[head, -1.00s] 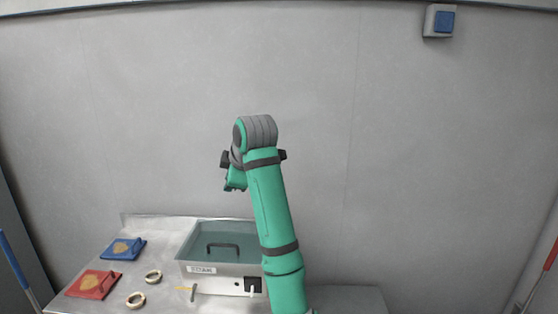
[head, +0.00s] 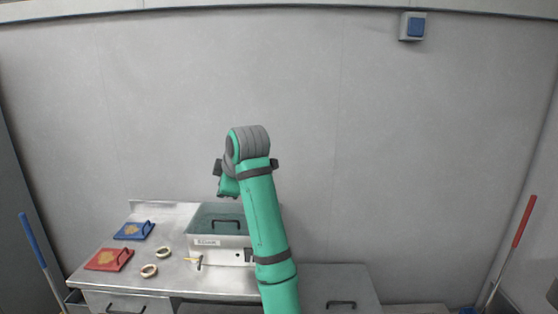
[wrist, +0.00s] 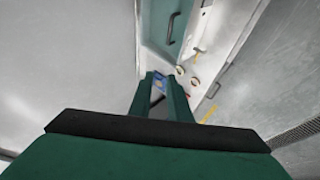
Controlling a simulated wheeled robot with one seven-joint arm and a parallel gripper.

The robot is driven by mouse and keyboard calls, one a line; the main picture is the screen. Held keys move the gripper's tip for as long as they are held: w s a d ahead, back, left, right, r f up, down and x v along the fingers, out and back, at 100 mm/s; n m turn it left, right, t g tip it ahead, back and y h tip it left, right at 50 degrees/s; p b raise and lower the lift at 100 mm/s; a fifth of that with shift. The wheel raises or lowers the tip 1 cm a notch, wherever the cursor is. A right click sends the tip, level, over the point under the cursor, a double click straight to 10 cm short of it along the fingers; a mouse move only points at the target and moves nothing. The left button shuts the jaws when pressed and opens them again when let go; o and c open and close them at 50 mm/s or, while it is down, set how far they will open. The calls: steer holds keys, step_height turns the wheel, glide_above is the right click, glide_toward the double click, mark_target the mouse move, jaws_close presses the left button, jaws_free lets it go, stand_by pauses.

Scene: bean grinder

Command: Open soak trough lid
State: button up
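The soak trough (head: 208,256) is a metal box with a label on its front, standing on the steel counter. Its teal lid (head: 203,221) lies flat and shut on top, with a dark bar handle (head: 227,224). My arm covers the trough's right part in the head view. The wrist view shows the lid (wrist: 153,30) and handle (wrist: 172,30) upper centre, beyond my fingers. My gripper (head: 226,190) is raised above and behind the lid in the picture, apart from it. In the wrist view its fingers (wrist: 161,80) are parted with nothing held.
A small lever (head: 199,262) is on the trough's front. Blue and red poles stand at the sides.

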step_height(320, 180, down, 27)
steer(key=s+m+t+y, duration=0.1)
steer(key=m+t, duration=0.1)
steer(key=m, duration=0.4)
steer(key=s+d+f+m+t+h, duration=0.1)
steer(key=s+d+f+m, duration=0.15)
steer(key=s+f, duration=0.65)
steer(key=s+d+f+m+t+h, duration=0.15)
steer(key=s+f+m, duration=0.25)
steer(key=s+f, duration=0.6)
steer(key=s+d+f+m+t+h, duration=0.1)
steer(key=s+d+f+m, duration=0.15)
steer(key=s, duration=0.75)
steer(key=s+d+f+m+t+h, duration=0.1)
steer(key=s+d+f+m, duration=0.2)
steer(key=s, duration=0.7)
steer(key=s+d+r, duration=0.2)
steer(key=s+r, duration=0.1)
steer(key=s, duration=0.3)
steer(key=s+d+r+h, duration=0.1)
steer(key=s+d+r, duration=0.1)
steer(key=s+r, duration=0.2)
steer(key=s+d+r+m, duration=0.1)
steer(key=s+r, duration=0.3)
steer(key=s, duration=0.6)
steer(key=shift+d+t, duration=0.45)
steer(key=shift+d, duration=0.1)
